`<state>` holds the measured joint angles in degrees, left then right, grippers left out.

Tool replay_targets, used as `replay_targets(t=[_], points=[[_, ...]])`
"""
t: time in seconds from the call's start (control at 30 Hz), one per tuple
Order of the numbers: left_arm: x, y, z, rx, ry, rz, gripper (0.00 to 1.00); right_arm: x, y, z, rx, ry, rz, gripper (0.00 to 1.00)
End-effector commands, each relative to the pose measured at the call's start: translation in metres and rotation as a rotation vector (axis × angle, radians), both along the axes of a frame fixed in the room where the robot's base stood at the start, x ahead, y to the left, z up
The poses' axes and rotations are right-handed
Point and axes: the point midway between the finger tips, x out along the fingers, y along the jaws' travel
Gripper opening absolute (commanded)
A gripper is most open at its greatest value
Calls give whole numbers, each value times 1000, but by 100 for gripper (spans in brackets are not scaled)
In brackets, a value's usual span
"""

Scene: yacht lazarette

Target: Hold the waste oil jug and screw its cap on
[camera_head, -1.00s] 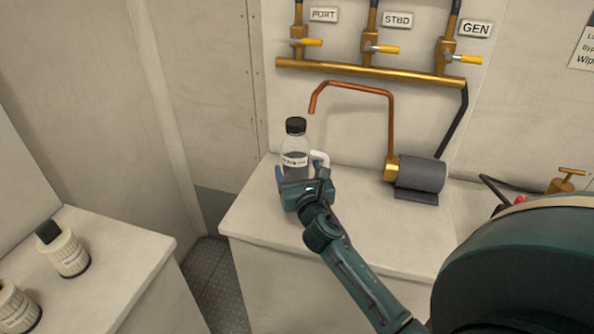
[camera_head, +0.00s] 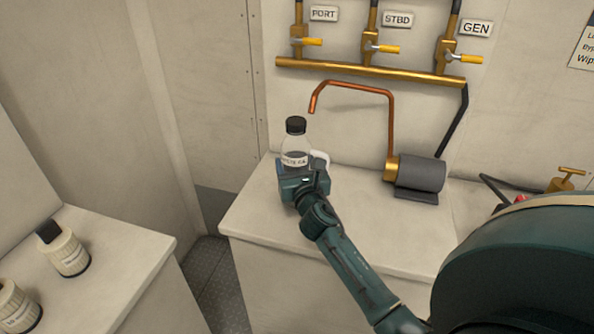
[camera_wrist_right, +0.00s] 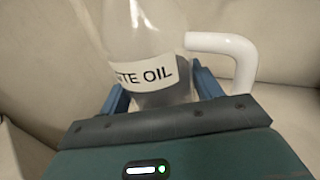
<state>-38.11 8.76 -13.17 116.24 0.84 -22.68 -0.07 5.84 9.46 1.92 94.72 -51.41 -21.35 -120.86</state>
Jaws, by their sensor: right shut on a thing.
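The waste oil jug (camera_head: 294,147), clear with a white label and a white side handle, stands upright on the bench top in the head view. The black cap (camera_head: 296,125) sits on its neck; I cannot tell how tight it is. My right gripper (camera_head: 300,178) is shut on the jug's lower body, hiding its base. In the right wrist view the jug (camera_wrist_right: 143,75) is between the two blue fingers, with its white handle (camera_wrist_right: 240,60) to the right; the cap is out of that picture. My left gripper is not in view.
A bent copper pipe (camera_head: 391,120) ends to the upper right of the jug, above a dark pump (camera_head: 420,174). Brass valves and a manifold (camera_head: 370,72) are on the wall behind. White filters (camera_head: 66,252) stand on the left bench. The bench front around my arm is clear.

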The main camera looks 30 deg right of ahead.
Motion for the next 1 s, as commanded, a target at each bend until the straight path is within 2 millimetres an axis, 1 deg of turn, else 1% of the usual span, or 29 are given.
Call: replay_targets(t=[0.03, 0.33, 0.37, 0.53, 0.63, 0.73, 0.8, 1.0], points=[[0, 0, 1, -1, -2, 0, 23, 0, 0, 0, 0, 0, 0, 38], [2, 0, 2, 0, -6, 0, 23, 0, 0, 0, 0, 0, 0, 13], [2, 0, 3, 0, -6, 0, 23, 1, 0, 4, -3, -8, 2, 13], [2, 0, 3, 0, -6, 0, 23, 1, 0, 4, -2, -7, 2, 12], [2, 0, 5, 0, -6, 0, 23, 1, 0, 9, -4, -8, 1, 12], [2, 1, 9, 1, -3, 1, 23, 1, 0, 22, -7, -9, 2, 12], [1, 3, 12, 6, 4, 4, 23, 1, 0, 36, -8, -10, 3, 12], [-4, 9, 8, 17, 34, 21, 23, 1, -1, 73, -7, -13, 2, 12]])
